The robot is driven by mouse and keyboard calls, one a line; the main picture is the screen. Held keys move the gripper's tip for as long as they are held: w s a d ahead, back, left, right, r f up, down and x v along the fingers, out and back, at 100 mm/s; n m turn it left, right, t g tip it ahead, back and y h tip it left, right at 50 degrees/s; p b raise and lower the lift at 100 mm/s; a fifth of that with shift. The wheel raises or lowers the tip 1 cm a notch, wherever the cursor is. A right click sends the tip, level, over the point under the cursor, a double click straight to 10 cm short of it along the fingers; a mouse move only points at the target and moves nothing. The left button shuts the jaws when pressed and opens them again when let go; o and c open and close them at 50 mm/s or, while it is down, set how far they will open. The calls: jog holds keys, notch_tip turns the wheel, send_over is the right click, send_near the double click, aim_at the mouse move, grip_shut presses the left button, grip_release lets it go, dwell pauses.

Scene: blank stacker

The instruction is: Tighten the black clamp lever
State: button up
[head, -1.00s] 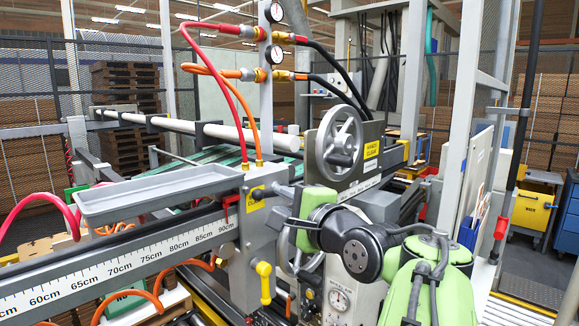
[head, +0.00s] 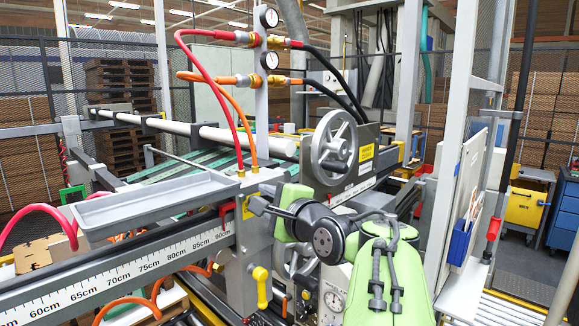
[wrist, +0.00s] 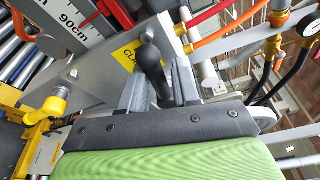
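The black clamp lever (wrist: 150,58) shows in the wrist view, with a rounded knob at its upper end. It stands beside a yellow clamp label (wrist: 126,52) on a grey block (wrist: 85,70). My gripper (wrist: 160,85) has its two grey fingers apart, one on each side of the lever's lower part. I cannot tell whether either finger touches it. In the head view my gripper (head: 262,206) is at the grey block, right next to the yellow label (head: 247,207). The lever cannot be told apart from my fingers there.
A yellow valve handle (head: 261,286) sits low on the block. Red and orange hoses (head: 213,100) rise to gauges above it. A grey handwheel (head: 334,147) stands behind my arm. A grey tray (head: 150,205) and a centimetre scale (head: 110,275) lie to the left.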

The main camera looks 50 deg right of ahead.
jog(key=r+m+p, duration=0.1)
jog(key=m+p, duration=0.1)
jog(key=p, duration=0.1)
jog(key=d+r+m+g+y+p, duration=0.1)
jog(key=m+p, duration=0.1)
jog(key=p, duration=0.2)
jog(key=shift+d+r+m+p, duration=0.15)
jog(key=shift+r+m+p, duration=0.15)
jog(key=shift+r+m, duration=0.1)
jog(key=shift+p, duration=0.55)
jog(key=d+r+m+y+p, duration=0.1)
jog(key=m+p, duration=0.1)
jog(key=p, duration=0.4)
jog(key=s+d+r+m+y, duration=0.2)
jog(key=s+m, duration=0.3)
jog(key=s, duration=0.3)
jog(key=shift+s+d+r+m+g, duration=0.3)
jog(key=shift+s+d+m, duration=0.1)
jog(key=shift+d, duration=0.45)
